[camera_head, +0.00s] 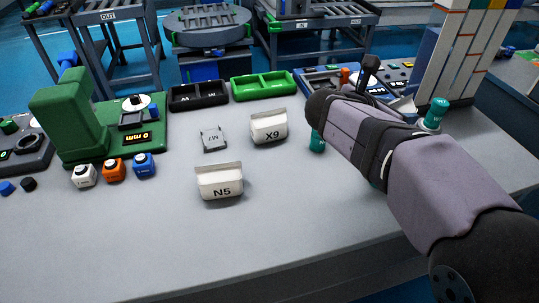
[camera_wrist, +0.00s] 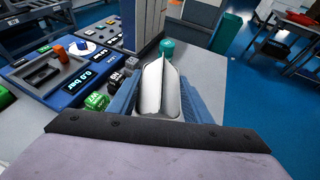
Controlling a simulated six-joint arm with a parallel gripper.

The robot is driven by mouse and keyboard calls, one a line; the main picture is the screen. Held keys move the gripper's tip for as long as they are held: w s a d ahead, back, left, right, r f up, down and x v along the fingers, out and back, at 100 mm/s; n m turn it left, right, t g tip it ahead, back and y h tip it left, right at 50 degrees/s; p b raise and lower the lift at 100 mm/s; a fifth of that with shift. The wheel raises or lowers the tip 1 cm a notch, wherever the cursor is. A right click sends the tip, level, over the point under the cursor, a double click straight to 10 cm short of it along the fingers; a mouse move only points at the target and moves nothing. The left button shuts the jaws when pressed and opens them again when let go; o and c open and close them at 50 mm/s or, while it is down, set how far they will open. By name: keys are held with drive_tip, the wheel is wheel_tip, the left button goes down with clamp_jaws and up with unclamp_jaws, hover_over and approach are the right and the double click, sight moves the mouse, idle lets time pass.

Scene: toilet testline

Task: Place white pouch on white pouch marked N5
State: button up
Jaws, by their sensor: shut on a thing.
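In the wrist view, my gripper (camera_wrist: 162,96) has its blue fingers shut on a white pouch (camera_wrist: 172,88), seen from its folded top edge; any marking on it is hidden. In the head view, my arm covers most of the gripper and pouch on the right side of the bench. The white pouch marked N5 (camera_head: 220,183) stands upright at the front middle of the bench, well to the left of my arm. Another white pouch, marked X9 (camera_head: 268,128), stands behind it and to its right.
A grey M7 piece (camera_head: 213,138) lies behind N5. White, orange and blue blocks (camera_head: 114,170) stand to its left. Black (camera_head: 198,96) and green (camera_head: 263,87) trays lie behind. A teal cylinder (camera_wrist: 167,47) stands just beyond the held pouch. The bench front is clear.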

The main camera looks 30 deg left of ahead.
drive_tip(key=s+a+r+n+t+y+p, duration=0.1)
drive_tip(key=s+a+n+y+p, duration=0.3)
drive_tip(key=a, duration=0.6)
drive_tip(key=s+a+r+y+p, duration=0.1)
drive_tip(key=s+a+p, duration=0.2)
drive_tip(key=s+a, duration=0.45)
drive_tip(key=r+n+p, duration=0.1)
drive_tip(key=r+p, duration=0.1)
drive_tip(key=p, duration=0.5)
hover_over(219, 173)
drive_tip(key=shift+y, duration=0.4)
drive_tip(key=shift+f+p, duration=0.6)
drive_tip(key=shift+f, duration=4.55)
drive_tip(key=shift+f, duration=0.15)
drive_tip(key=o, duration=1.1)
